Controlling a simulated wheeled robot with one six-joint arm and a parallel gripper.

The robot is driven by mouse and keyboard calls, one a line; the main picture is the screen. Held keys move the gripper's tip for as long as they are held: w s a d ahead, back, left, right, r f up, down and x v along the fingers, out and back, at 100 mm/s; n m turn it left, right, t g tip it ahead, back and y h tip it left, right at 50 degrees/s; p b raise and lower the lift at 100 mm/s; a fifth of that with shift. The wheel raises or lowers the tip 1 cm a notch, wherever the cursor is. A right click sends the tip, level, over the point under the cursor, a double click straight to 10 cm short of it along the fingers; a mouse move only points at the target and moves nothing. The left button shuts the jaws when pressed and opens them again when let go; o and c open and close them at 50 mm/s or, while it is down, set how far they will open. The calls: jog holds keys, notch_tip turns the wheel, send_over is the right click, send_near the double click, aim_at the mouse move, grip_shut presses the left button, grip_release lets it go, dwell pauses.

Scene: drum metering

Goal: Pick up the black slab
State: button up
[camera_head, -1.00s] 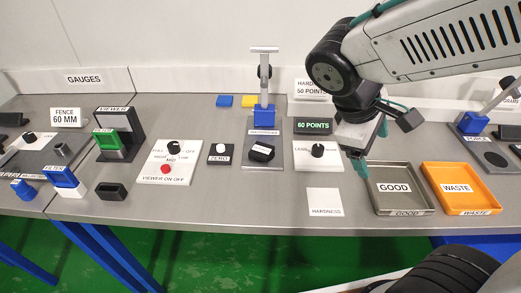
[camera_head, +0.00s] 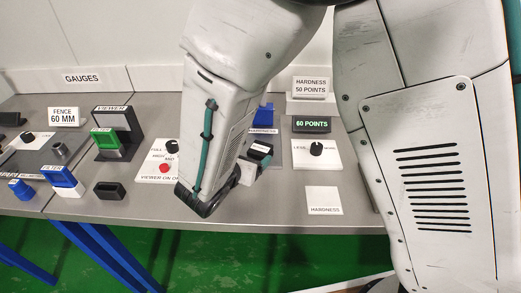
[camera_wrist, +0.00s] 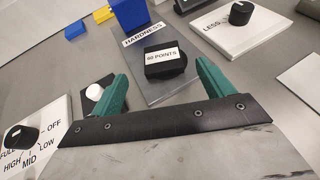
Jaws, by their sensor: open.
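The black slab (camera_wrist: 166,62), with a white label that seems to read 60 POINTS, lies on the grey plate (camera_wrist: 160,95) of the hardness stand in the wrist view. It also shows, partly hidden by my arm, in the head view (camera_head: 260,149). My gripper (camera_wrist: 162,76) is open, with its two green fingers pointing toward the slab, one to each side of its near end. The slab appears just beyond the fingertips; I cannot tell the exact gap. In the head view my arm hides most of the gripper.
The blue hardness stand base (camera_wrist: 129,14) rises behind the slab. A black knob on a white panel (camera_wrist: 238,22) is to the right, and a white button (camera_wrist: 95,92) is close to the left finger. Another white panel with a knob (camera_wrist: 25,140) is at lower left.

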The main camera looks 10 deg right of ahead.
aim_at(260, 148)
jog(key=x, duration=0.5)
jog(key=shift+d+f, duration=0.2)
jog(key=shift+d, duration=0.05)
jog(key=c, duration=1.2)
jog(key=shift+o, duration=0.2)
jog(key=shift+r, duration=0.1)
